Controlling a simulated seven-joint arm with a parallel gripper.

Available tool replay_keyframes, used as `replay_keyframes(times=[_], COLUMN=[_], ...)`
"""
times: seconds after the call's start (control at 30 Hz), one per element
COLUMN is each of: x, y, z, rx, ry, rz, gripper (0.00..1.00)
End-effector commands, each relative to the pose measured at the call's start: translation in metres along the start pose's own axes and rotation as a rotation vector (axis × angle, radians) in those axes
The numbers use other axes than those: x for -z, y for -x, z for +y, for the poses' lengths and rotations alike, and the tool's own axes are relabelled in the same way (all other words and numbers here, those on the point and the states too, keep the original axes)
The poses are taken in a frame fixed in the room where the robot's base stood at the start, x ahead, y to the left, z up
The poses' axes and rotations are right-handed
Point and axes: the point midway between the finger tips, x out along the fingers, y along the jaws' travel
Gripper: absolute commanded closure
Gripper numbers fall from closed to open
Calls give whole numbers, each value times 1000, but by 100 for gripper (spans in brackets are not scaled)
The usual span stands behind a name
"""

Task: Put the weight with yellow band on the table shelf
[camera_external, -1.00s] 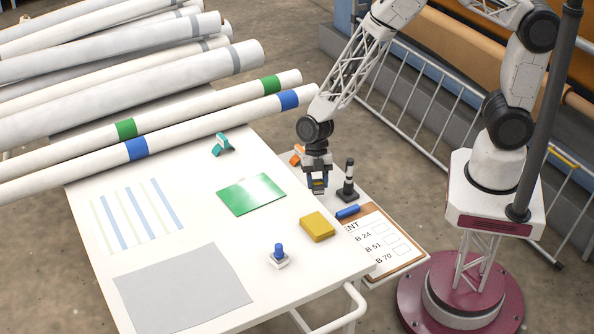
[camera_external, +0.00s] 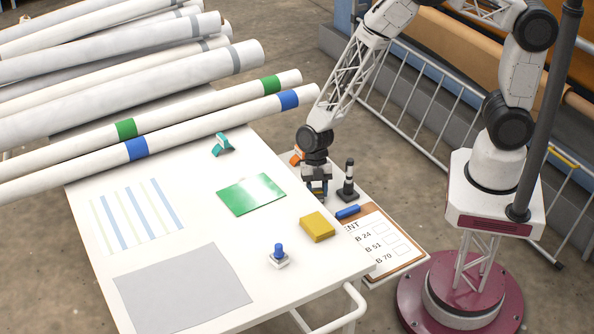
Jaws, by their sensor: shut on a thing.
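My gripper (camera_external: 317,189) is over the side shelf (camera_external: 338,162) at the table's right edge, pointing down. It is shut on the weight with the yellow band, which is mostly hidden between and behind the fingers. I cannot tell whether the weight touches the shelf. A dark weight with a white band (camera_external: 348,180) stands upright on the shelf, just right of my gripper and apart from it.
On the shelf are a blue marker (camera_external: 348,212), a clipboard (camera_external: 385,243) and an orange tool (camera_external: 296,156). The white table (camera_external: 175,205) holds a yellow block (camera_external: 317,226), a green sheet (camera_external: 250,195), a blue-knobbed piece (camera_external: 278,256) and a teal tool (camera_external: 222,145).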

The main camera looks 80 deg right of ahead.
Motion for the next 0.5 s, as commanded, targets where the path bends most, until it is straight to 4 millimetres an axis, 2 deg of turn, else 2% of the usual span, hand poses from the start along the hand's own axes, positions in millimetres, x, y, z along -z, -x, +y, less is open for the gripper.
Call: replay_keyframes(times=[0.17, 0.2, 0.37, 0.5], x=[-1, -1, -1, -1], y=[-2, -3, -2, -2], z=[0, 0, 0, 0], rx=[0, 0, 0, 0], ry=[0, 0, 0, 0], rz=[0, 0, 0, 0], gripper=[100, 58, 34, 34])
